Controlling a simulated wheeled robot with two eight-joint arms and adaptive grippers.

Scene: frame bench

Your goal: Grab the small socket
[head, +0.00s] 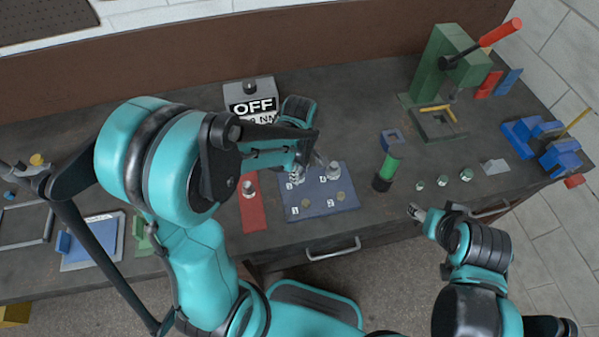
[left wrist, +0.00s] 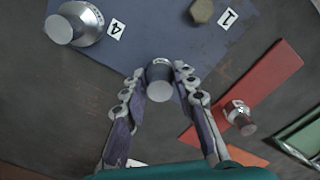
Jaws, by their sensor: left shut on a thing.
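My left gripper (head: 303,166) reaches down over the back left part of the blue mat (head: 318,209). In the left wrist view its fingertips (left wrist: 160,78) are shut on a small grey socket (left wrist: 160,90). In the head view that socket is largely hidden by the fingers. I cannot tell whether it touches the mat. A larger silvery socket (left wrist: 78,22) stands near label 4; it also shows in the head view (head: 333,171). My right gripper (head: 416,212) is near the bench's front edge, away from the mat; its jaws are too small to judge.
A red strip (head: 253,215) with another socket (head: 249,189) lies left of the mat. A green-black cylinder (head: 385,172) and several small green-grey pieces stand to the right. A green press (head: 447,62) stands at back right.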

